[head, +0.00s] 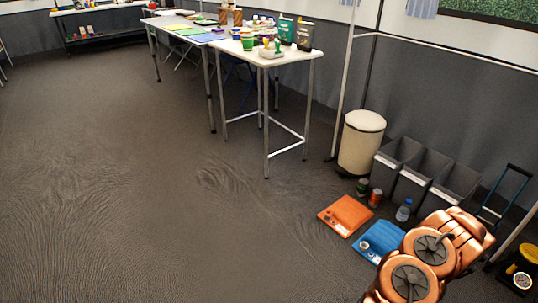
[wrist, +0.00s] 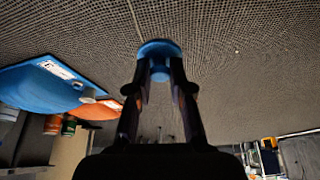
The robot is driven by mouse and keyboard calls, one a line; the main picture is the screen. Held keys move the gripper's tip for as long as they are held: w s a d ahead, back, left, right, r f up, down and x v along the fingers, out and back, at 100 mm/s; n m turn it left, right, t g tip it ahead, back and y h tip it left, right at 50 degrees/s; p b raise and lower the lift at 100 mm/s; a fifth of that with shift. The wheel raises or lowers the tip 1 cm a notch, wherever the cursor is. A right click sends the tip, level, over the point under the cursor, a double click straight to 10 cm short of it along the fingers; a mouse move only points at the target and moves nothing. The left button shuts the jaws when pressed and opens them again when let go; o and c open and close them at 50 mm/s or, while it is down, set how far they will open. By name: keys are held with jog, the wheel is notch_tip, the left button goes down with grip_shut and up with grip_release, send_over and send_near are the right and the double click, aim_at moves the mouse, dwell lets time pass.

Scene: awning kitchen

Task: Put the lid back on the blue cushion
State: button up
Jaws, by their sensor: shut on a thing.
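The blue cushion (head: 385,238) lies flat on the floor at the lower right of the head view, partly hidden by my copper arm. It also shows at the left of the wrist view (wrist: 35,92), with a white label. My gripper (wrist: 160,78) is shut on a round blue piece that looks like the lid (wrist: 158,48). The lid is held by its narrower part between the fingertips, in front of bare floor in the wrist view and apart from the cushion. My gripper and the lid are hidden behind my arm in the head view.
An orange cushion (head: 345,215) lies beside the blue one. Two cans (head: 375,198) and a bottle (head: 404,210) stand behind them. Grey bins (head: 412,185) and a cream bin (head: 361,142) line the wall. A white table (head: 285,60) stands farther back. The floor at left is clear.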

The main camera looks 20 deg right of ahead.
jog(key=shift+w+a+r, duration=0.15)
jog(key=shift+w+r, duration=0.1)
jog(key=shift+r, duration=0.25)
jog(key=w+a+r, duration=0.8)
jog(key=a+r, duration=0.3)
jog(key=r, duration=0.6)
jog(key=w+a+r+m, duration=0.1)
jog(key=w+a+r, duration=0.7)
jog(key=r, duration=1)
jog(key=w+a+r, duration=0.8)
jog(key=a+r, duration=0.7)
jog(key=r, duration=0.3)
jog(key=shift+w+a+m+h, duration=0.15)
jog(key=shift+a+m+h, duration=0.15)
jog(key=shift+a, duration=0.1)
jog(key=shift+w+f, duration=0.1)
jog(key=shift+f, duration=0.05)
notch_tip(320, 180, up, 24)
jog(key=s+p, duration=0.2)
jog(key=p, duration=3.4)
jog(key=shift+s+d+f, duration=0.15)
jog(key=shift+s, duration=0.2)
